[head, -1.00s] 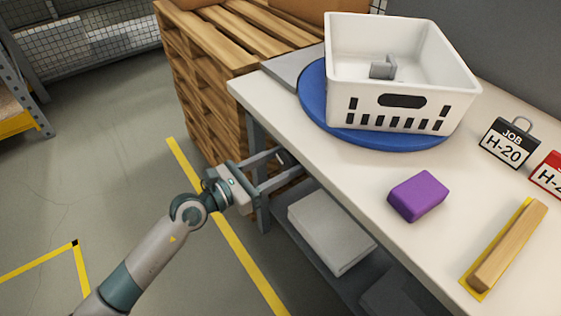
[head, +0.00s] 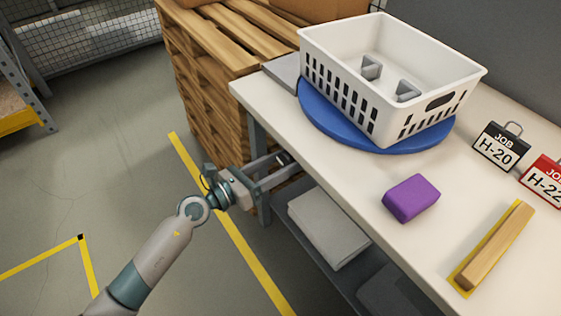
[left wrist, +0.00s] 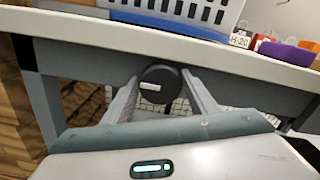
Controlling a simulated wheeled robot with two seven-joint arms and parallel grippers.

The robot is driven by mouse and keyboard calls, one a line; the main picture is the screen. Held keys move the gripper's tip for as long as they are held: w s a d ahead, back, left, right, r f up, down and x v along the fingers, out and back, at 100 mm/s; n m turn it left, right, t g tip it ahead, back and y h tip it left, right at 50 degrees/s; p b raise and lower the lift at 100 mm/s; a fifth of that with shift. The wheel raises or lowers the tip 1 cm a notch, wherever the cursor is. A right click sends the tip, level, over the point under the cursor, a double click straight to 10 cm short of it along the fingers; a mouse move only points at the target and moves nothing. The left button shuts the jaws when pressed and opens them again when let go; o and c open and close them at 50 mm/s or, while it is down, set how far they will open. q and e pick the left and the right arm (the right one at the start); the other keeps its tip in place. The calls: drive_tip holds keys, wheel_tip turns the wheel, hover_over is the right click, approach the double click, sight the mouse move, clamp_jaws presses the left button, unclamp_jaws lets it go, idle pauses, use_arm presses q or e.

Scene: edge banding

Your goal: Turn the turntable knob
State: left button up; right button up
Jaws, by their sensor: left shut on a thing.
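The turntable knob (left wrist: 158,84) is a dark round knob with a pale mark, on the front apron under the table top. My left gripper (left wrist: 165,90) has its two fingers on either side of the knob and is shut on it. In the head view the left gripper (head: 280,168) reaches under the table's edge, and the knob is mostly hidden there. The blue round turntable (head: 330,119) lies on the table top and carries a white slotted basket (head: 345,97). Two grey brackets (head: 371,67) are inside the basket. My right gripper is not in view.
A purple block (head: 411,198), a wooden bar (head: 496,247) on a yellow strip, and black (head: 500,147) and red (head: 543,176) job tags are on the white table (head: 330,165). A wooden pallet stack (head: 205,90) stands behind the gripper. Grey items lie on the lower shelf.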

use_arm(q)
drive_tip(key=o, duration=1)
drive_tip(key=shift+a, duration=0.1)
drive_tip(key=shift+s+a, duration=0.35)
drive_tip(key=shift+b+v, duration=2.15)
drive_tip(key=shift+v, duration=6)
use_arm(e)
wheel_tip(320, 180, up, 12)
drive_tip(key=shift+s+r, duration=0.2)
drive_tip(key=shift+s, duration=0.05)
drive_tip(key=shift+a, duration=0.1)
